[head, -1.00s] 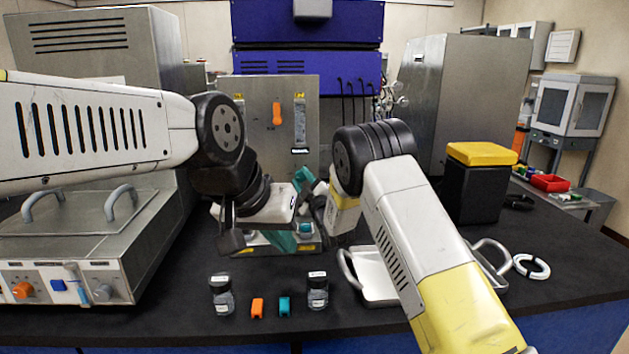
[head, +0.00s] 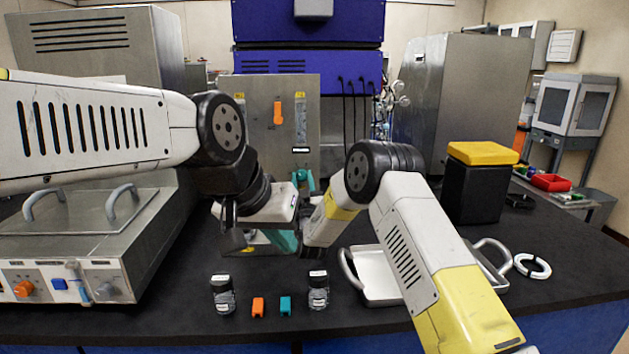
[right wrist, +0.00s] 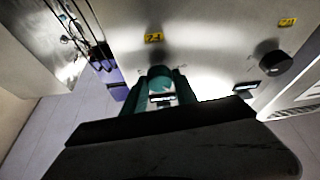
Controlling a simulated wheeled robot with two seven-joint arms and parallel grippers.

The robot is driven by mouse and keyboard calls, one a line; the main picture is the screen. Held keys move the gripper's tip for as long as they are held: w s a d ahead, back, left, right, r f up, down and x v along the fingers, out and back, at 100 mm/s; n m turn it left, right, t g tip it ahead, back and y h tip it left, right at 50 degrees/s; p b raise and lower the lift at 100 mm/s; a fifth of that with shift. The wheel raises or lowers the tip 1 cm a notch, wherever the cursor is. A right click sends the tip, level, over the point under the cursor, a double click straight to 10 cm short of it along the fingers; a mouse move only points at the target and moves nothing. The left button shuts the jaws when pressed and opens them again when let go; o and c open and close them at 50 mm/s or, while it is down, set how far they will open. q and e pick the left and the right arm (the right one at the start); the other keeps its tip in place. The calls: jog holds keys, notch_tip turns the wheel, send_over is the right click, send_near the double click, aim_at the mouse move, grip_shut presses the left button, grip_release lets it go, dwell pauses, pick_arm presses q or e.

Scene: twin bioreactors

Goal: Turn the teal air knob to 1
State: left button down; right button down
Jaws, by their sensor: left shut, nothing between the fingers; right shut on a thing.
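The teal air knob (right wrist: 160,76) sits on the steel panel (head: 257,110), between the fingers of my right gripper (right wrist: 158,95) in the right wrist view. My right gripper is shut on the knob. In the head view, the teal fingers of my right gripper (head: 304,181) reach the lower right of the panel, and I cannot tell the knob apart from them there. The knob's scale and the setting it points to cannot be read. My left gripper (head: 284,240) is shut and empty, pointing down, lower and left of the right one.
An orange knob (head: 277,113) is higher on the panel. Two vials (head: 222,294) (head: 318,290) and small orange (head: 258,307) and teal (head: 285,306) pieces stand at the front. A metal tray (head: 377,290) lies right, below my right arm. A black bin (head: 474,190) stands behind it.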

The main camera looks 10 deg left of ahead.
jog(key=shift+f+m+h, duration=0.1)
jog(key=shift+m+h, duration=0.6)
jog(key=shift+m, duration=0.8)
jog(key=c, duration=1)
grip_release()
jog(key=shift+o, duration=0.2)
jog(key=s+d, duration=0.3)
jog(key=s, duration=0.9)
jog(key=shift+s+f, duration=0.2)
jog(key=shift+s, duration=0.15)
jog(key=shift+d, duration=0.1)
